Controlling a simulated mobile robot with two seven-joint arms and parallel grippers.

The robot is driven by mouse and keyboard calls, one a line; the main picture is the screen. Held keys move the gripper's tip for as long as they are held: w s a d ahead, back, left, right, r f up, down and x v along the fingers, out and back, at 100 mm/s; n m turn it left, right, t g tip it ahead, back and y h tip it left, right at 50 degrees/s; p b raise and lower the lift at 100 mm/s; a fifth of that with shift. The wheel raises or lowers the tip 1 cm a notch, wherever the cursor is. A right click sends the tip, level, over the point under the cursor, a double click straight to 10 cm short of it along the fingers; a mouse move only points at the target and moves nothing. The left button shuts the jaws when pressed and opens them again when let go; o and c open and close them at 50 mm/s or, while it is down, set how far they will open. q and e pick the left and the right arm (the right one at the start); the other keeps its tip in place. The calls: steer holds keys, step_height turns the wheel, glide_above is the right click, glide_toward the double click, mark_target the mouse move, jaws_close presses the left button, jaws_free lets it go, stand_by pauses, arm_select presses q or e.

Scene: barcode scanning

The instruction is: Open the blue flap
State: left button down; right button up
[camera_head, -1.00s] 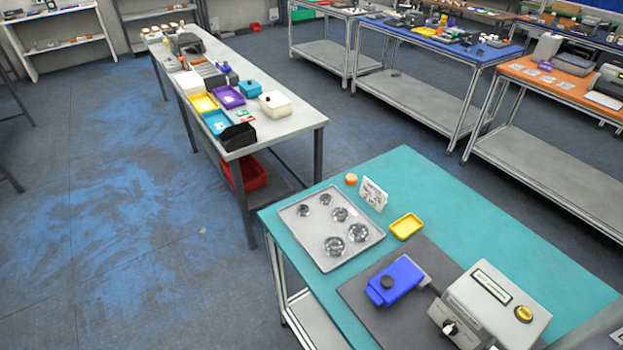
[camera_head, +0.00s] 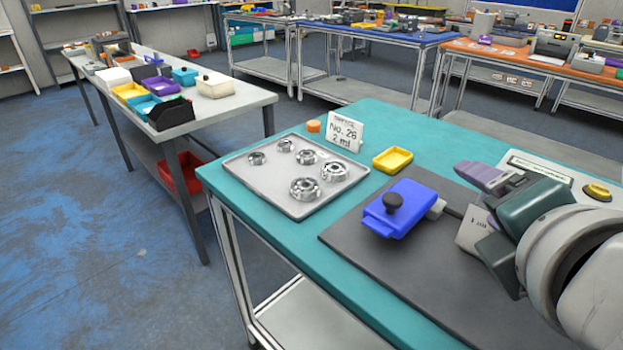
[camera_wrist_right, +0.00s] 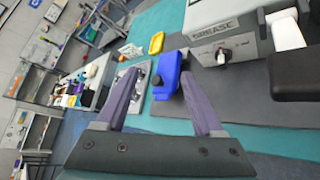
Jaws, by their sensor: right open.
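The blue flap (camera_head: 400,208) is a blue box-like lid with a black round knob (camera_head: 392,201) on top. It lies closed on a dark grey mat (camera_head: 350,236) on the teal table. In the right wrist view the blue flap (camera_wrist_right: 168,72) shows beyond and between the fingers, with its knob (camera_wrist_right: 157,80). My right gripper (camera_head: 474,176) has purple fingers and comes in from the right, over the grey machine's side. It is open, empty and apart from the flap. It also shows in the right wrist view (camera_wrist_right: 163,92). My left gripper is not in view.
A grey machine (camera_head: 545,168) stands right of the flap, partly hidden by my right arm. A metal tray (camera_head: 243,171) with several bearings lies to the left. A yellow tray (camera_head: 393,159) and a white sign (camera_head: 345,132) stand behind. The front mat area is clear.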

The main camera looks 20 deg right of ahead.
mark_target(395, 205)
steer(key=w+a+f+n+t+b, duration=0.1)
steer(key=f+n+b, duration=0.2)
steer(key=f+b, duration=0.1)
steer(key=w+a+f+n+t+b, duration=0.1)
steer(key=f+n+t+b, duration=0.1)
steer(key=f+n+b, duration=0.2)
steer(key=w+f+n+t+b, duration=0.1)
steer(key=f+n+t+b, duration=0.1)
steer(key=f+n+b, duration=0.2)
steer(key=shift+w+a+f+b, duration=0.15)
steer(key=shift+w+a+b, duration=0.25)
steer(key=shift+b, duration=1.05)
steer(key=shift+w+n, duration=0.1)
steer(key=shift+n, duration=0.3)
steer(key=shift+w, duration=0.3)
steer(key=x, duration=0.9)
steer(key=shift+w+r, duration=0.15)
steer(key=shift+r, duration=0.1)
jaws_close()
